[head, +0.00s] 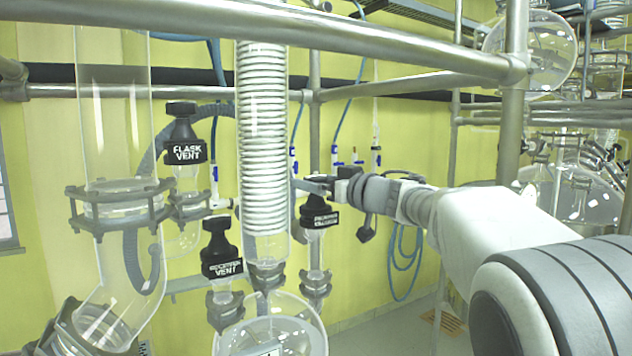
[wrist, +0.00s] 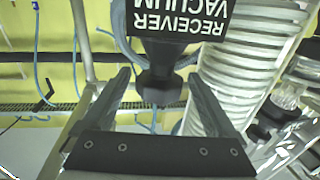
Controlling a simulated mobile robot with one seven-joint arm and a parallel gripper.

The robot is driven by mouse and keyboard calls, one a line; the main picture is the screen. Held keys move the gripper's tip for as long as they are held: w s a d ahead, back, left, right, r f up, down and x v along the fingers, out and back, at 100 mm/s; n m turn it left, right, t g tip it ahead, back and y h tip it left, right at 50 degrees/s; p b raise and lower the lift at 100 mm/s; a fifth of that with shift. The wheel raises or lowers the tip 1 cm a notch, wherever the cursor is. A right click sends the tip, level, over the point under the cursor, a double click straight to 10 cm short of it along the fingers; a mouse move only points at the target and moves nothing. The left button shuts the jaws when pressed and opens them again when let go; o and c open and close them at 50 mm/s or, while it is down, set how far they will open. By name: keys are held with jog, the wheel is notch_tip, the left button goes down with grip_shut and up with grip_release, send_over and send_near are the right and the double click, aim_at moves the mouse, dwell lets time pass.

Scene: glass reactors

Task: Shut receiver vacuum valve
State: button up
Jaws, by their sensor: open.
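The receiver vacuum valve (wrist: 185,22) shows in the wrist view as a black body with white "RECEIVER VACUUM" lettering, upside down in the picture, and a black handle (wrist: 158,84). My gripper (wrist: 159,76) is open, with one finger on each side of the handle. Gaps show between the handle and both fingers. In the head view the valve (head: 319,218) stands right of the coiled column, on a glass neck. My gripper (head: 312,185) reaches it from the right at the height of its top. The fingers partly hide the handle there.
The coiled glass column (head: 262,140) stands close left of the valve. The flask vent valve (head: 184,150) and another vent valve (head: 222,262) are further left. A metal rail (head: 270,28) crosses above my arm. A metal post (head: 513,90) rises beside it.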

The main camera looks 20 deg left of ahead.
jog(key=c, duration=1.4)
jog(key=shift+m, duration=0.3)
jog(key=shift+f+m+t+h+b, duration=0.2)
jog(key=shift+m+t+h+b, duration=0.95)
jog(key=shift+t, duration=0.45)
jog(key=m+t+h+b, duration=0.2)
jog(key=h+b, duration=0.1)
jog(key=b, duration=0.1)
jog(key=shift+f, duration=0.15)
jog(key=shift+a+f+m+t+h+b, duration=0.1)
jog(key=shift+m+t+h+b, duration=0.3)
jog(key=shift+b, duration=0.75)
jog(key=m+t+h+b, duration=0.1)
jog(key=h+b, duration=0.1)
jog(key=b, duration=0.1)
jog(key=shift+b, duration=0.4)
jog(key=m+h+b, duration=0.1)
jog(key=m+t+h+b, duration=0.1)
jog(key=h, duration=0.1)
jog(key=shift+r+b, duration=0.3)
jog(key=shift+b, duration=0.1)
jog(key=shift+r+m+h, duration=0.15)
jog(key=shift+m+h, duration=0.2)
